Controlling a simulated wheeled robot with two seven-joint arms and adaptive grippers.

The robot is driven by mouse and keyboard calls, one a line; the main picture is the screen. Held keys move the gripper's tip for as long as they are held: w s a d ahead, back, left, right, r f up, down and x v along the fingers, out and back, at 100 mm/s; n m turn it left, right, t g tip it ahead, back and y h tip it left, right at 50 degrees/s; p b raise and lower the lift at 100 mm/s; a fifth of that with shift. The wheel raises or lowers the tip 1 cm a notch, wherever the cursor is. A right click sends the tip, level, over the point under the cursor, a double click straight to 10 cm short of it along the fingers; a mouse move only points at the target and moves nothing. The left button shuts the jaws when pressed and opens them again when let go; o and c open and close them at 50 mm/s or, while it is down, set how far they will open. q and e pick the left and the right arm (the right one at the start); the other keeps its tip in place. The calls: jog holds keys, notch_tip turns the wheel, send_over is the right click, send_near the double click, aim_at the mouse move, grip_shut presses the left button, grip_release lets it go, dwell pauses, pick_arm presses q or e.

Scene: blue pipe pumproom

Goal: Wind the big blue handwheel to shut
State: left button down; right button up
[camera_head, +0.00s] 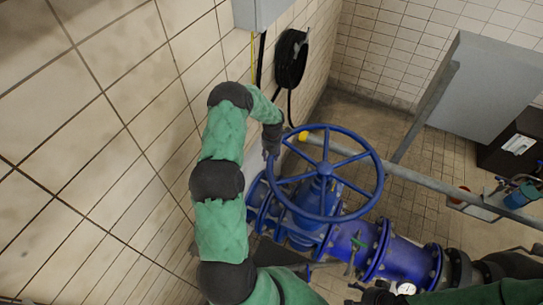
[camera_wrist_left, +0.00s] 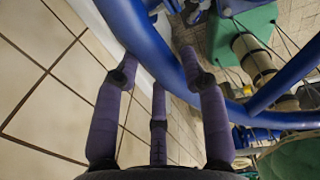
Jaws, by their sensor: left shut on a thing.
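The big blue handwheel (camera_head: 372,163) is a spoked ring on top of a blue valve on a blue pipe, at the middle of the head view. My left gripper (camera_head: 271,143) is at the left side of its rim and shut on it. In the left wrist view the blue rim (camera_wrist_left: 155,50) passes between the purple fingers of the left gripper (camera_wrist_left: 160,72). The fingertips are partly hidden by the rim. My right gripper (camera_head: 372,293) is low in the head view, near the pipe and apart from the wheel; its fingers are too dark and small to read.
A tiled wall (camera_head: 110,120) runs close along my left arm. A grey rail (camera_head: 425,181) passes just right of the wheel. A pressure gauge (camera_head: 407,288) sits by the pipe. A black hose coil (camera_head: 291,58) hangs on the wall behind.

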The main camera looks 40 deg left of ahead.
pick_arm(q)
jog(key=shift+w+r, duration=0.1)
jog(key=c, duration=0.7)
grip_release()
jog(key=shift+d, duration=0.1)
jog(key=r, duration=0.8)
jog(key=d+r, duration=0.1)
jog(key=r, duration=0.3)
